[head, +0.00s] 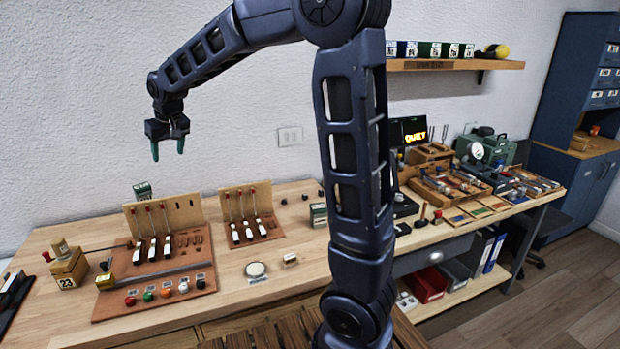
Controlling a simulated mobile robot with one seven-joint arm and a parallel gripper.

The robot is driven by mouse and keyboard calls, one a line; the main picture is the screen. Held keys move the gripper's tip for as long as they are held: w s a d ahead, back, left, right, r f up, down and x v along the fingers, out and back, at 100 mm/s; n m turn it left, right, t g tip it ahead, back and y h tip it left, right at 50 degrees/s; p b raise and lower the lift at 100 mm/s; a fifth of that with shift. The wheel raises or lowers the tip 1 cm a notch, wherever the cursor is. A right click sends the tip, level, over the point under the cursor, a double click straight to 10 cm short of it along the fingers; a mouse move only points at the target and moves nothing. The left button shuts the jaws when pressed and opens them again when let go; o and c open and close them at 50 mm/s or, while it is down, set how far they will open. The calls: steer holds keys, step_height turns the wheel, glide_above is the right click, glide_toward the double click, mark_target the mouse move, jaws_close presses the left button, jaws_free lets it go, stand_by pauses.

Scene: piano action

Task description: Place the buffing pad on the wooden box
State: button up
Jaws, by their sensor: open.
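A round, pale disc (256,270) lies flat near the front middle of the bench and looks like the buffing pad. A small label lies just in front of it. A wooden box marked 23 (68,270) stands at the left end of the bench, with a smaller pale block on top. I cannot tell whether this is the task's wooden box.
A board (158,296) with upright key models and coloured knobs fills the left bench; a smaller key model (249,216) stands behind the disc. Trays of tools (448,184) fill the right side. A wall shelf (440,65) hangs above. My arm hides the middle.

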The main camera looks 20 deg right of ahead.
steer(key=s+d+r+m, duration=0.1)
steer(key=s+d, duration=0.5)
steer(key=d, duration=0.4)
steer(key=s+d+m+h, duration=0.1)
steer(key=s+d+m, duration=0.1)
steer(key=s+d, duration=0.55)
steer(key=s+d+r+m, duration=0.1)
steer(key=s+d, duration=0.3)
steer(key=d, duration=0.8)
steer(key=s+d+f, duration=0.2)
steer(key=s, duration=0.3)
steer(key=s+d+f+m+h, duration=0.1)
steer(key=s+d+f, duration=0.1)
steer(key=s, duration=0.3)
steer(key=shift+s+d+f+t, duration=0.25)
steer(key=shift+d+f+t, duration=0.05)
steer(key=shift+d, duration=0.5)
